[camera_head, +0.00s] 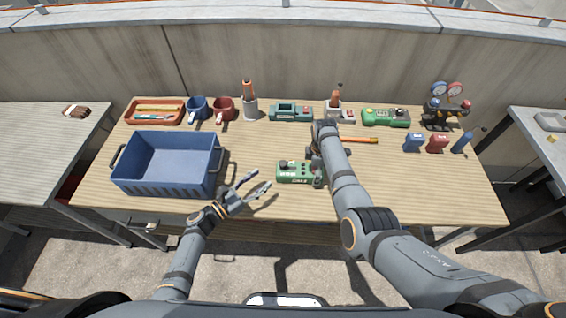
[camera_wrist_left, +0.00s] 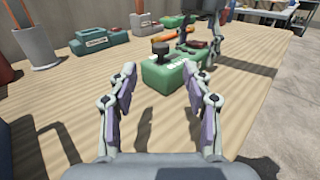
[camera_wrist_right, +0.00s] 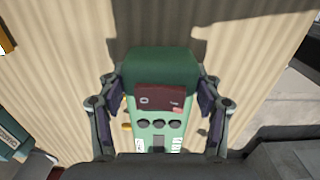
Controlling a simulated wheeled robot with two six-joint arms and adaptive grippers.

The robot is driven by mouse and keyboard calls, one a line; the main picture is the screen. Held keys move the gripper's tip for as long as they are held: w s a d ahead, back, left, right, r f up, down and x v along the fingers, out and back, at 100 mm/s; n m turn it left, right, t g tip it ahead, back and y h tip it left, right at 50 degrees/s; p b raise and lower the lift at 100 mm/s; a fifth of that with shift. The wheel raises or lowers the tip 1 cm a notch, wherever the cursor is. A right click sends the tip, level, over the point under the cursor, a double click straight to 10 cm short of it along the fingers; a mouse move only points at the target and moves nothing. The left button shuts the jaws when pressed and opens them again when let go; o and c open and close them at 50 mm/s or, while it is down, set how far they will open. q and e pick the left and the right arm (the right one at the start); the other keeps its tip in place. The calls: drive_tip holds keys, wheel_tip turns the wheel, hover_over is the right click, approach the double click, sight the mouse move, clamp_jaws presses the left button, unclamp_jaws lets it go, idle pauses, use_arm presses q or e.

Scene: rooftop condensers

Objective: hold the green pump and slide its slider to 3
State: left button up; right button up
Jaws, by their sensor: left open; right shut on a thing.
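The green pump (camera_head: 293,172) lies near the middle front of the wooden table. My right gripper (camera_head: 318,174) reaches over its right end and is shut on it. The right wrist view shows the pump body (camera_wrist_right: 160,68) between both fingers, with a dark red panel and a row of round dark buttons. My left gripper (camera_head: 260,184) is open and empty, just left of the pump, pointing at it. In the left wrist view the pump (camera_wrist_left: 162,74) is ahead, apart from the fingers, with a black knob (camera_wrist_left: 160,47) on its near end. The slider's setting is too small to read.
A blue crate (camera_head: 168,190) stands left of my left gripper. Mugs (camera_head: 223,108), an orange tray (camera_head: 155,111), a teal device (camera_head: 290,112) and another green device (camera_head: 386,117) line the back. A gauge set (camera_head: 447,108) stands at back right. The table's front right is clear.

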sight(280, 165)
use_arm(q)
drive_tip(key=x, duration=1.1)
drive_tip(key=shift+d, duration=0.1)
drive_tip(key=shift+c, duration=0.4)
clamp_jaws()
